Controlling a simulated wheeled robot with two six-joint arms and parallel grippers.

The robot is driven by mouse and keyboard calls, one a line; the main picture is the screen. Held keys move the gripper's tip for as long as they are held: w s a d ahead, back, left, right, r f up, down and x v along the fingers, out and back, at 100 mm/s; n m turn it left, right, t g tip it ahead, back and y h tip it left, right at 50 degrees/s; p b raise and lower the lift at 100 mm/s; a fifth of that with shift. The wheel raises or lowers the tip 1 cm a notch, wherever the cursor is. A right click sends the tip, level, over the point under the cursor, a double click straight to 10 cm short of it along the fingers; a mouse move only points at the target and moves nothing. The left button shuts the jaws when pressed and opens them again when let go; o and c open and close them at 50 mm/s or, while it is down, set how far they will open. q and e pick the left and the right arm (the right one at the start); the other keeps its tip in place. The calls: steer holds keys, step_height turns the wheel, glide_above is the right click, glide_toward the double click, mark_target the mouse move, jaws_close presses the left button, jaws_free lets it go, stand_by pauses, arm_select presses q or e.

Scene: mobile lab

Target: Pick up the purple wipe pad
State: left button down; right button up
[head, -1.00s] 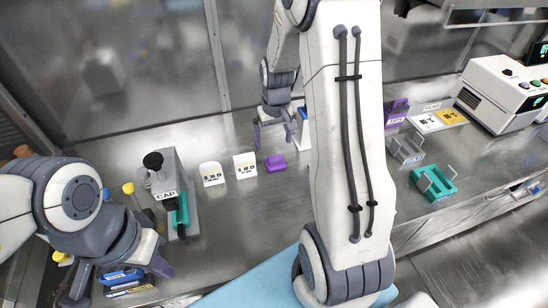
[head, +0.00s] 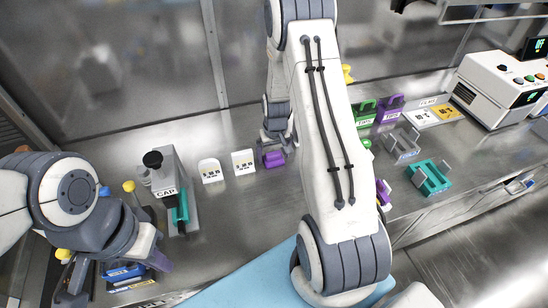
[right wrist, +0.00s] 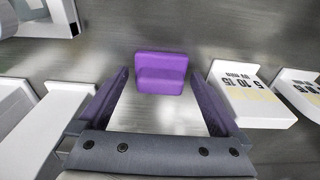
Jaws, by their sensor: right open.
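The purple wipe pad (right wrist: 161,73) lies on the metal bench. In the right wrist view it sits between and just beyond the tips of my right gripper (right wrist: 160,80), which is open with a finger on either side. In the head view the purple pad (head: 274,160) shows under my right gripper (head: 276,150), partly hidden by it. My left gripper (head: 112,284) is at the lower left of the head view, far from the pad; the state of its jaws is unclear.
Two white label cards (head: 243,162) stand left of the pad. A CAP station (head: 178,190) stands further left. To the right are a teal rack (head: 430,178), a grey rack (head: 402,143) and a white instrument (head: 500,88). Bench in front of the cards is clear.

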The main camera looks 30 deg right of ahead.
mark_target(273, 152)
steer(key=c, duration=1.2)
steer(key=shift+r, duration=0.1)
steer(key=shift+w+r, duration=0.1)
steer(key=shift+r, duration=0.4)
step_height(273, 152, up, 3)
steer(key=shift+f+b, duration=0.2)
steer(key=shift+b, duration=0.2)
steer(key=s+r, duration=0.2)
steer(key=s, duration=0.2)
steer(key=s+r+b, duration=0.1)
steer(key=s+r, duration=0.2)
steer(key=s, duration=0.1)
steer(key=s+d+r, duration=0.1)
steer(key=s+r, duration=0.1)
steer(key=s, duration=0.1)
steer(key=shift+s+r, duration=0.15)
steer(key=shift+s, duration=0.25)
steer(key=shift+d, duration=0.1)
